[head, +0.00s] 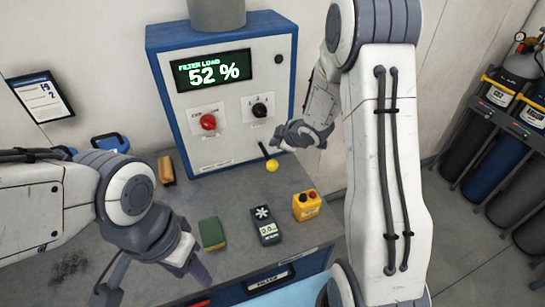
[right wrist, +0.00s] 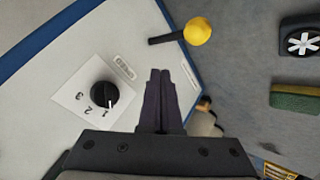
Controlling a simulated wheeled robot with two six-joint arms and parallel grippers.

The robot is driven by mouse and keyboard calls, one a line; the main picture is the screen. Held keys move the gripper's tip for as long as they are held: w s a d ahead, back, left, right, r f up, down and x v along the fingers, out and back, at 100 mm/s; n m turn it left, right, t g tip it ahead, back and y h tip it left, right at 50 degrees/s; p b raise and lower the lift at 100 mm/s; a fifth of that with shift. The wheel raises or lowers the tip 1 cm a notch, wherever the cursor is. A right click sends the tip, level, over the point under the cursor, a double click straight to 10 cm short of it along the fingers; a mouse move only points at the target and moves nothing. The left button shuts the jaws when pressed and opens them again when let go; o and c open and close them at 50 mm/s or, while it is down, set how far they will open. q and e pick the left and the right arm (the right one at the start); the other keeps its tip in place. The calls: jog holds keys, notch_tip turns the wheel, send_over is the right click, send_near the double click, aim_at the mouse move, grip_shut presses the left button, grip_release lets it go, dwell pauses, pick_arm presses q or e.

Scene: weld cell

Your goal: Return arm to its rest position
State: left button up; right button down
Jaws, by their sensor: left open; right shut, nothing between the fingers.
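My right arm rises large on the right of the head view and bends down at the top. Its gripper (head: 279,139) is in front of the filter cabinet's lower right panel, close to the black selector knob (head: 259,110) and the yellow-balled lever (head: 272,165). In the right wrist view its dark fingers (right wrist: 158,98) are together with nothing between them. There the black knob (right wrist: 104,94) is left of the fingers and the lever (right wrist: 197,31) is beyond them, apart. My left gripper (head: 194,268) is open, low over the bench's front left, pointing down.
The filter cabinet (head: 277,85) reads 52 % and has a red knob (head: 208,121). On the bench (head: 240,193) are a green sponge (head: 212,234), a dark meter (head: 266,225) and a yellow button box (head: 306,205). Gas cylinders (head: 490,132) stand at the far right.

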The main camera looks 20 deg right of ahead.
jog(key=shift+f, duration=0.1)
dwell(0.6)
jog(key=shift+a, duration=0.2)
jog(key=s+a+r+m+g+h+b, duration=0.1)
jog(key=s+a+g+b, duration=0.15)
jog(key=s+a, duration=0.3)
jog(key=s+a+r+m+g+b, duration=0.1)
jog(key=s+a+m+b, duration=0.15)
jog(key=s+a, duration=0.3)
jog(key=s+a+g+b, duration=0.2)
jog(key=s+a, duration=0.1)
jog(key=s, duration=0.9)
jog(key=s+a+m+g+b, duration=0.1)
jog(key=s+a+g, duration=0.2)
jog(key=s, duration=0.9)
jog(key=shift+s+a+f+b, duration=0.3)
jog(key=shift+a+f+b, duration=0.05)
jog(key=shift+a+f, duration=0.1)
jog(key=shift+w+g, duration=0.15)
jog(key=shift+g, duration=0.1)
